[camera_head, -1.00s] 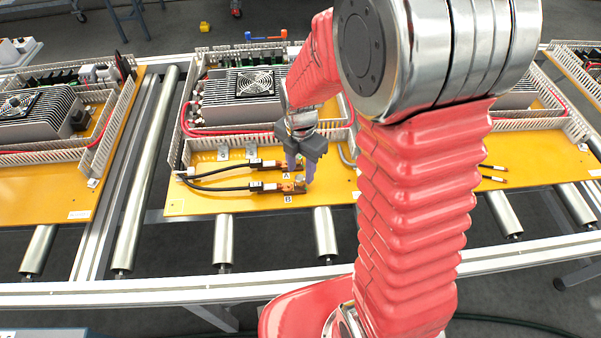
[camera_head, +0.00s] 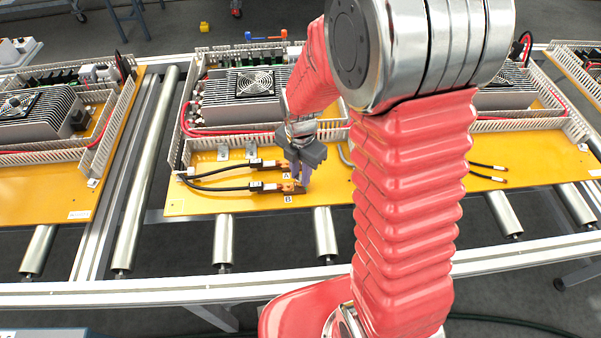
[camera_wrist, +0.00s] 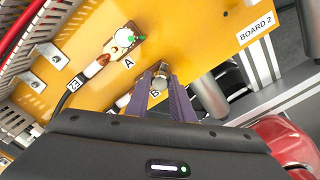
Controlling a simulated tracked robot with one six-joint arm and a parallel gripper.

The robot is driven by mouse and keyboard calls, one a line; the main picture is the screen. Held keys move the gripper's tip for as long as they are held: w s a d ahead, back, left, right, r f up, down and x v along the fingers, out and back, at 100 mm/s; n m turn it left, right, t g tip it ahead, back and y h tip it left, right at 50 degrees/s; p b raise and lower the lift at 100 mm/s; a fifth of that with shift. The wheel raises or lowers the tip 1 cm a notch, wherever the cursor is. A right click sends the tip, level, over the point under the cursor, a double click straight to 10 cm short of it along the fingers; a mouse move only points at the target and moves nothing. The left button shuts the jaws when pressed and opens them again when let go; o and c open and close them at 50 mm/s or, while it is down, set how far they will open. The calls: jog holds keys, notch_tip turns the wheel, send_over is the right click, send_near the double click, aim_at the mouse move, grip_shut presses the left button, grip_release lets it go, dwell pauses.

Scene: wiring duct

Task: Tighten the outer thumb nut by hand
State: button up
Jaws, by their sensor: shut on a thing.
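My gripper (camera_head: 301,181) reaches down to the front of the middle yellow board. In the wrist view its two purple fingers (camera_wrist: 159,82) are shut on the silvery thumb nut at terminal B (camera_wrist: 159,85), the terminal nearer the board's front edge. The fingers hide part of that terminal and its cable lug. Terminal A (camera_wrist: 123,38) stands apart from the fingers, with a pale round nut or stud on its lug and a green spot beside it. Black cables with white tags (camera_head: 255,187) run from the left to both terminals.
A finned unit with a fan (camera_head: 255,83) stands behind, framed by slotted white wiring duct (camera_head: 235,139). Two metal brackets (camera_head: 223,152) stand on the board left of my gripper. Conveyor rollers (camera_head: 222,243) and a front rail (camera_head: 150,295) lie below. Neighbouring boards stand on both sides.

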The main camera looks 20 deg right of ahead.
grip_shut()
